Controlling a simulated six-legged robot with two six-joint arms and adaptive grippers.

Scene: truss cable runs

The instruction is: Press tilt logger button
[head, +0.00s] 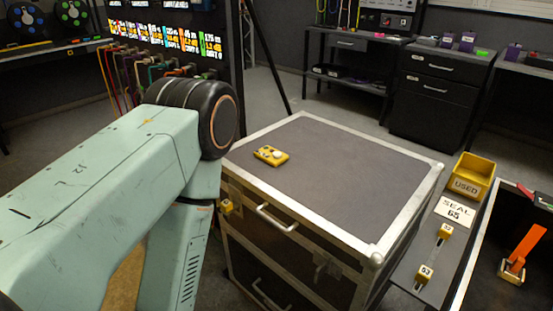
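A small yellow device, which looks like the tilt logger (271,155), lies on the dark top of a metal-edged flight case (330,175), near its back left part. A pale round button shows on the logger's right half. My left arm comes in from the left and fills much of the lower left, with its elbow joint just left of the logger. The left gripper is not in view. My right arm and gripper are not in view either. Nothing touches the logger.
A yellow bin (471,177) marked USED and a SEAL 65 card (455,212) are on a ledge right of the case. Yellow tagged seals (424,276) lie nearer. An open box (515,262) is at far right. The case top around the logger is clear.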

